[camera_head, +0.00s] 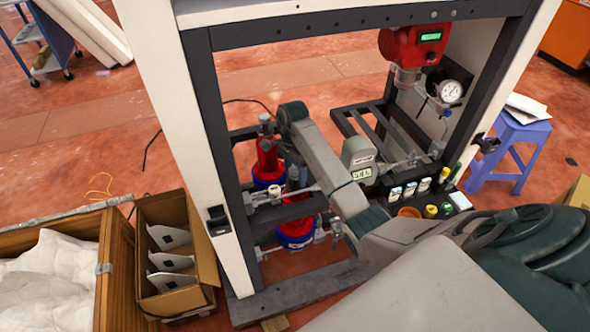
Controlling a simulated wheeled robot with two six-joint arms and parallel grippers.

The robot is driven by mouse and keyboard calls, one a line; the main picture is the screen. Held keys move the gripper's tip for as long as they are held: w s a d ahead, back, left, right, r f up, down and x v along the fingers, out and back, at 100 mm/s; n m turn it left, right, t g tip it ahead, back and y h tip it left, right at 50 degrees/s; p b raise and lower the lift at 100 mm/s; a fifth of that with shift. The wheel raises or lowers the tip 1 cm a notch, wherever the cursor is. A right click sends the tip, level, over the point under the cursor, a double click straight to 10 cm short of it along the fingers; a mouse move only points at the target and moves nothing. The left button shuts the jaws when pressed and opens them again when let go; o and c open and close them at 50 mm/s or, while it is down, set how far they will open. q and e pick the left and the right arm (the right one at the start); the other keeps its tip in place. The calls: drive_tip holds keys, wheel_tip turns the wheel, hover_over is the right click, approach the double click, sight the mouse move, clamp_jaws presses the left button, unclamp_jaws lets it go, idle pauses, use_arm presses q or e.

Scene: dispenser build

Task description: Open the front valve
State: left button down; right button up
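A metal pipe with a pale valve fitting (275,191) runs across the left part of the frame, beside the red and blue containers. Another small metal fitting (336,229) shows at the right of the nearer red and blue container (296,232). I cannot tell for sure which is the front valve, or whether either is open. My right arm reaches in from the lower right, its dark wrist joint above the pipes. My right gripper (293,177) seems to point down below that joint, near the pale fitting. Its fingers are mostly hidden. My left gripper is not in view.
A dark and white frame post (187,130) stands left of the pipes. A cardboard box (205,245) stands outside at left.

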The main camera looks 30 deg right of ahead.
drive_tip(key=p+v, duration=0.2)
drive_tip(key=s+p+v, duration=0.1)
drive_tip(key=p+v, duration=0.4)
drive_tip(key=shift+s+a+r, duration=0.1)
drive_tip(key=shift+s+a, duration=0.05)
drive_tip(key=shift+a, duration=0.1)
idle(0.5)
